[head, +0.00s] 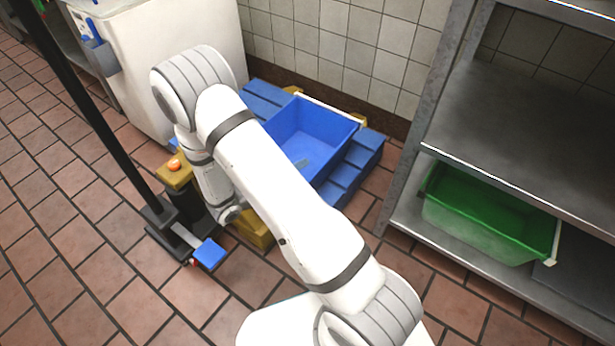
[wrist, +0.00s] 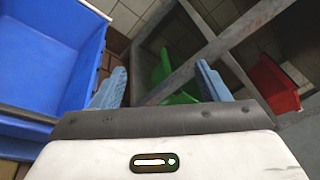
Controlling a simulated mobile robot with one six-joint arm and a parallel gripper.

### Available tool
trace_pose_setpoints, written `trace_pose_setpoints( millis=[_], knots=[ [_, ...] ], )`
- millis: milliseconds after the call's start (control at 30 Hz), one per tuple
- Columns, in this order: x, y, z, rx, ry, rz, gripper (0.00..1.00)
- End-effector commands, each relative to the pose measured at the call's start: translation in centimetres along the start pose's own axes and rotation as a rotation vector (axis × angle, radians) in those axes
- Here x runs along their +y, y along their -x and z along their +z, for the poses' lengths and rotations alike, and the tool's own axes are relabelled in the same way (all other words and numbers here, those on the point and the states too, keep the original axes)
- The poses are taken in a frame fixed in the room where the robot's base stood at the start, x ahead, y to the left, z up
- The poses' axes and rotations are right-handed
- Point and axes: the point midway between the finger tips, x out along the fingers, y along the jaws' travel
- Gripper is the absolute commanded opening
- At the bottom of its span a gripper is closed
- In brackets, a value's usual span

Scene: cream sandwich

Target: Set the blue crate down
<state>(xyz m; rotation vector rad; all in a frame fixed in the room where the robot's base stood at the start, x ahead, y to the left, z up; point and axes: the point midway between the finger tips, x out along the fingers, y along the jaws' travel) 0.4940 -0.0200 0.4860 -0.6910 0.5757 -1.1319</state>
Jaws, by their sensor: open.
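The blue crate (head: 318,135) sits open side up on a blue, stepped base (head: 352,170) with yellow parts near the tiled wall. My arm covers its near left part. A small grey patch shows on its floor. In the wrist view the blue crate (wrist: 40,62) fills the left side. My gripper (wrist: 158,72) is open, with two light blue fingers spread and nothing between them. The left finger is close beside the crate's right edge; I cannot tell if they touch. In the head view my arm hides the fingers.
A steel shelf (head: 505,135) stands at right, with a green crate (head: 485,222) on its lower level. A red container (wrist: 272,84) shows in the wrist view. A black pole (head: 95,115) and yellow box (head: 175,174) stand at left. Tiled floor (head: 60,240) is clear at lower left.

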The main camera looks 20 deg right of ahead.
Motion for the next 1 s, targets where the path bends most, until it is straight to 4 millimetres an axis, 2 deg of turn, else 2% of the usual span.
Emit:
trace_pose_setpoints(
  millis=[33, 100, 267, 400, 667, 800, 1000],
  knots=[
    [-2.4, -0.7, 0.4, 0.09, -0.102, -0.03, 0.69],
    [-5.4, -1.2, 0.2, 0.219, -0.246, -0.076, 0.69],
    [-11.3, -1.2, -1.0, 0.503, -0.587, -0.189, 0.69],
    [-15.5, 0.1, -2.2, 0.746, -0.898, -0.3, 0.69],
    [-20.7, 4.4, -3.2, 1.186, -1.483, -0.538, 0.69],
    [-22.5, 6.9, -2.6, 1.419, -1.779, -0.68, 0.69],
    [-24.1, 9.3, -1.1, 1.667, -2.062, -0.841, 0.69]
  ],
)
